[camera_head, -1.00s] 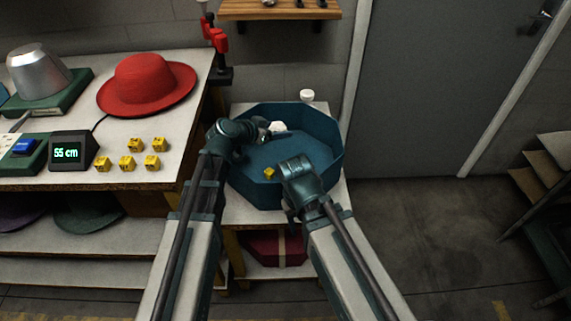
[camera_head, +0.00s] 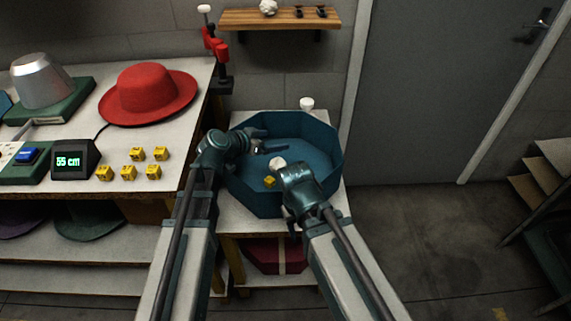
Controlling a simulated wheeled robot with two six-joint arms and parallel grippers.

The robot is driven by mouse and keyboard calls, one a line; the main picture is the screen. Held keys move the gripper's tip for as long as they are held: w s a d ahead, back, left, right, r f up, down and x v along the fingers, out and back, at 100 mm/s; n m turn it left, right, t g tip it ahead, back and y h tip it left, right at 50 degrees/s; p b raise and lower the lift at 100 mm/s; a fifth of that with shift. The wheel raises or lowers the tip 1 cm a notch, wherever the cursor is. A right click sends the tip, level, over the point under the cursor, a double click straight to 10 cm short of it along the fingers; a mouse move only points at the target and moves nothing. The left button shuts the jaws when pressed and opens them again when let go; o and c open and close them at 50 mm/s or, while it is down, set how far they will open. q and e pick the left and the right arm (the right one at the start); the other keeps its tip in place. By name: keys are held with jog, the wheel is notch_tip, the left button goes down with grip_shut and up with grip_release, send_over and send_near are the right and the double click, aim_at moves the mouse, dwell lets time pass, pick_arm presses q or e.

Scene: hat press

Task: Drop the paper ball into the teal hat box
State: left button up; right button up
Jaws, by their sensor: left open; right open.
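The white paper ball (camera_head: 277,163) is inside the large teal octagonal hat box (camera_head: 326,168), apart from my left gripper's fingers. It looks low in the box, but whether it rests on the floor is hard to tell. My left gripper (camera_head: 265,142) is open and empty over the left part of the box, just above and left of the ball in the picture. My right gripper (camera_head: 291,224) is at the box's front side, pointing down. Its fingers are small and dark, and it holds nothing that I can see.
A yellow cube (camera_head: 269,182) lies in the box. A white jar (camera_head: 306,104) stands behind it. The bench at left holds a red hat (camera_head: 148,92), several yellow cubes (camera_head: 138,153) and a display (camera_head: 75,160). A wall shelf (camera_head: 280,18) holds another white crumpled piece.

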pick_arm(q)
jog(key=p+v, duration=0.4)
jog(key=v, duration=0.6)
jog(key=shift+s+a+r, duration=0.15)
jog(key=shift+s+a, duration=0.1)
pick_arm(e)
notch_tip(320, 180, up, 5)
jog(key=shift+r, duration=0.1)
